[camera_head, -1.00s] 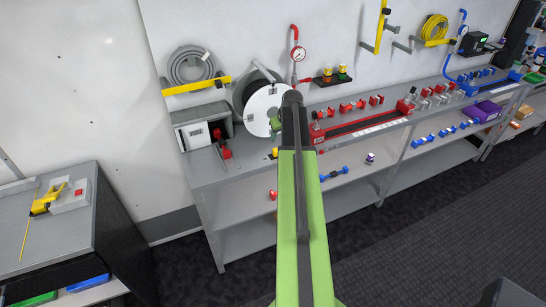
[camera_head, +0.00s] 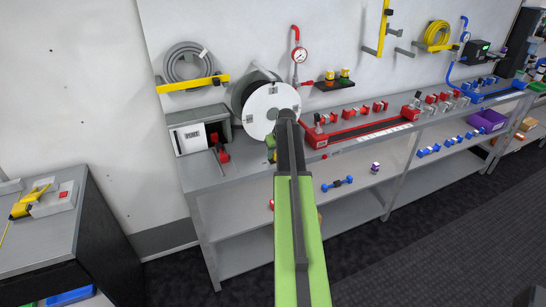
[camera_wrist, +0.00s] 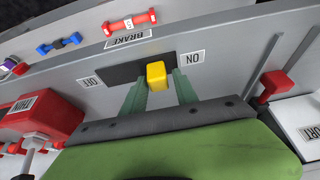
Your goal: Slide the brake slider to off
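In the wrist view the yellow brake slider knob (camera_wrist: 156,74) stands on a dark slot plate (camera_wrist: 128,70) on the grey bench edge. It sits at the plate's right end, beside the ON label (camera_wrist: 191,57). The OFF label (camera_wrist: 89,82) is at the plate's left end, and the BRAKE label (camera_wrist: 129,38) shows upside down above. My gripper (camera_wrist: 160,82) is open, its two green fingers apart on either side of the knob, with small gaps visible. Whether the fingertips reach past the knob is hard to tell. In the head view my arm hides most of the gripper and the slider.
A white reel disc (camera_head: 268,108) stands behind my arm on the bench. A grey box (camera_head: 197,135) and a red-handled part (camera_head: 221,154) are to its left. A red rail fixture (camera_head: 360,132) runs along the bench to the right. Red and blue dumbbell-shaped parts lie nearby.

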